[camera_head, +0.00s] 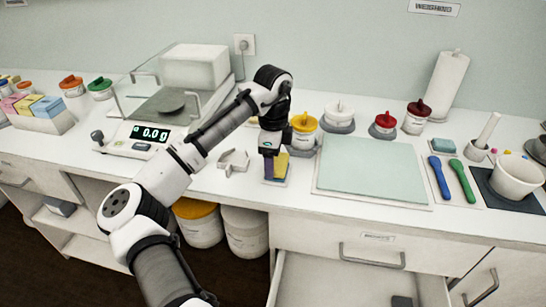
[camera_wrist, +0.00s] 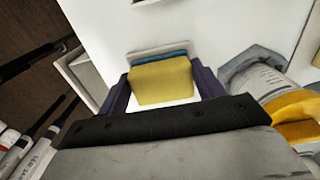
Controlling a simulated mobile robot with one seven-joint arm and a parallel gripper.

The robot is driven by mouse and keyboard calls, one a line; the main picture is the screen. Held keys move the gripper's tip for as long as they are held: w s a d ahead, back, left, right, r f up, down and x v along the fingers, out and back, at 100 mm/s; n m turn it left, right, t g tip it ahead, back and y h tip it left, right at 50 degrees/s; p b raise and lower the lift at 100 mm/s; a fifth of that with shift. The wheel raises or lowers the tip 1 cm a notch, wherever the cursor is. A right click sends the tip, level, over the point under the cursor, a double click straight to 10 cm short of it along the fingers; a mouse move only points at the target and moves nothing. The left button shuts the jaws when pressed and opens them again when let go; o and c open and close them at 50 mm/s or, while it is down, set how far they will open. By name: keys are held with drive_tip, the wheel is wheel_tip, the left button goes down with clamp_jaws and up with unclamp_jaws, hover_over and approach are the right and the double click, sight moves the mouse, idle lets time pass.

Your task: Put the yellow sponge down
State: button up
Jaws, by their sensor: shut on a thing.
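The yellow sponge (camera_head: 282,164) is between the fingers of my gripper (camera_head: 274,167), near the front edge of the counter. In the wrist view the sponge (camera_wrist: 160,82) fills the space between the two dark purple fingers of my gripper (camera_wrist: 162,90). My gripper is shut on it and points down. A thin blue and pale grey edge shows just beyond the sponge in the wrist view. I cannot tell whether the sponge touches what lies under it.
A pale green mat (camera_head: 370,168) lies to the right, and a yellow-lidded jar (camera_head: 304,132) stands close behind. A grey bracket-shaped item (camera_head: 233,161) and a scale (camera_head: 160,128) are to the left. Below, a drawer (camera_head: 345,285) stands open. Blue and green spoons (camera_head: 439,177) lie farther right.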

drive_tip(key=shift+f, duration=0.15)
drive_tip(key=o, duration=0.9)
drive_tip(key=shift+o, duration=0.2)
wheel_tip(320, 180, up, 12)
drive_tip(key=shift+r+b, duration=0.2)
drive_tip(key=shift+b, duration=0.25)
